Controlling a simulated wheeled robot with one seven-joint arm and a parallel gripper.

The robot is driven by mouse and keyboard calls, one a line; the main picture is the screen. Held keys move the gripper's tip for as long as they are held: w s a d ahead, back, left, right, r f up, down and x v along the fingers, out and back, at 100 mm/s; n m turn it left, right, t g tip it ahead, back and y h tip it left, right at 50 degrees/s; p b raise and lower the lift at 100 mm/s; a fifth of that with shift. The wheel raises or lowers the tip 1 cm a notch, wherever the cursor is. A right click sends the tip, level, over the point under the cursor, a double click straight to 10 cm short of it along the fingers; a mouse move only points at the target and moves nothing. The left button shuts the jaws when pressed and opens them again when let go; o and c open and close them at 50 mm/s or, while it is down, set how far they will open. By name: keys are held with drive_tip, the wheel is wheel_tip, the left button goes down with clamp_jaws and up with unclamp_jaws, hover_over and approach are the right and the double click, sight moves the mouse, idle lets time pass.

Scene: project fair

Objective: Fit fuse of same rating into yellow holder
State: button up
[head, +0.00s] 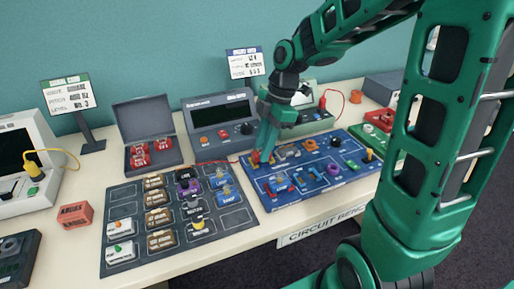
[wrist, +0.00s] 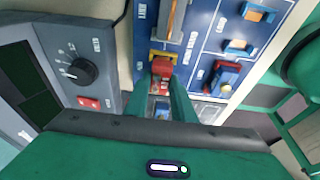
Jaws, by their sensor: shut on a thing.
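My gripper (head: 262,154) points down at the far left corner of the blue circuit board (head: 262,193). In the wrist view my gripper (wrist: 162,85) is shut on a small red fuse (wrist: 162,70). The yellow holder (wrist: 157,54) shows just beyond the fuse, right at its edge. The fuse is at or just over the holder; I cannot tell whether it is seated. My fingers hide part of both. The fuse's rating is not readable. In the head view several red fuses (head: 138,160) lie in an open grey case (head: 171,158).
A grey meter (head: 221,141) with a dark screen stands left of my gripper; its knob (wrist: 82,70) is close in the wrist view. A dark board (head: 118,202) with several modules lies at the front left. Other coloured parts, including a purple ring (head: 334,169), sit on the blue board.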

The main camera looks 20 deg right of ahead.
drive_tip(key=shift+f, duration=0.6)
idle(0.6)
drive_tip(key=o, duration=1.1)
drive_tip(key=shift+o, duration=2.5)
drive_tip(key=shift+r, duration=0.1)
drive_tip(key=shift+r, duration=3.9)
